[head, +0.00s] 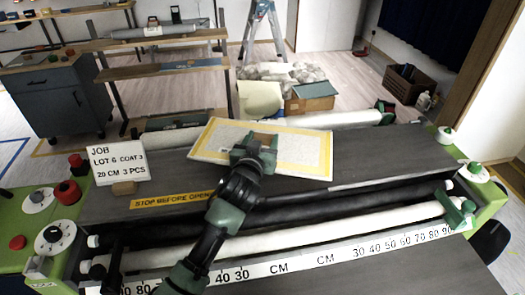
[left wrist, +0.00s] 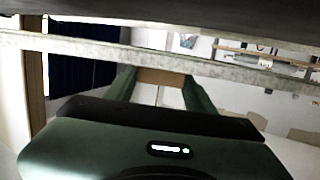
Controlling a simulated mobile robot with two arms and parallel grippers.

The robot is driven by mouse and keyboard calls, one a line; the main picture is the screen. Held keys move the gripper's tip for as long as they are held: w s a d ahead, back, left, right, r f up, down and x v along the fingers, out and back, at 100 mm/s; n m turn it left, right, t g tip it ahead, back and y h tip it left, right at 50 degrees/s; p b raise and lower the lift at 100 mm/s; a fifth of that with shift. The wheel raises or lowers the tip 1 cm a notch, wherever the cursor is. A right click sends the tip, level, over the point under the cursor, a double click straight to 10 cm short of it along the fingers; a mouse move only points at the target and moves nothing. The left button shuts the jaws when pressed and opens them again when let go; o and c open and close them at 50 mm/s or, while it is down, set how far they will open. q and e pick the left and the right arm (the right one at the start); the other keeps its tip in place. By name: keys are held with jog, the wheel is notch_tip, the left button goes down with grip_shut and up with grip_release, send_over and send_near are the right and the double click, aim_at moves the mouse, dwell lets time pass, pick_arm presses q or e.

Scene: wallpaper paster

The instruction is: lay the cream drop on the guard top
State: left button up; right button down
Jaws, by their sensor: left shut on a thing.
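The cream drop (head: 300,150) is a flat, pale sheet with a yellow border, over the far middle part of the dark grey guard top (head: 390,152) in the head view. It lies askew, its left end reaching past the guard's far edge. My left gripper (head: 255,147) is shut on a tan block at the middle of the drop. This block (left wrist: 160,76) shows between the fingers (left wrist: 155,85) in the left wrist view. I cannot tell whether the drop touches the guard top. My right gripper is not in view.
A job card (head: 120,162) stands at the guard's left end, by a yellow warning strip (head: 172,200). White rollers (head: 320,235) and a centimetre scale (head: 320,260) run along the near side. The guard's right part is clear.

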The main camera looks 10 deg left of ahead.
pick_arm(q)
jog(key=shift+f, duration=2.2)
jog(key=shift+f, duration=0.25)
jog(key=o, duration=1.5)
jog(key=shift+r, duration=0.1)
jog(key=shift+r, duration=0.2)
jog(key=s, duration=0.4)
jog(key=s+r+b, duration=0.1)
jog(key=s, duration=0.3)
jog(key=s+r, duration=0.1)
jog(key=s, duration=0.2)
jog(key=shift+s, duration=0.4)
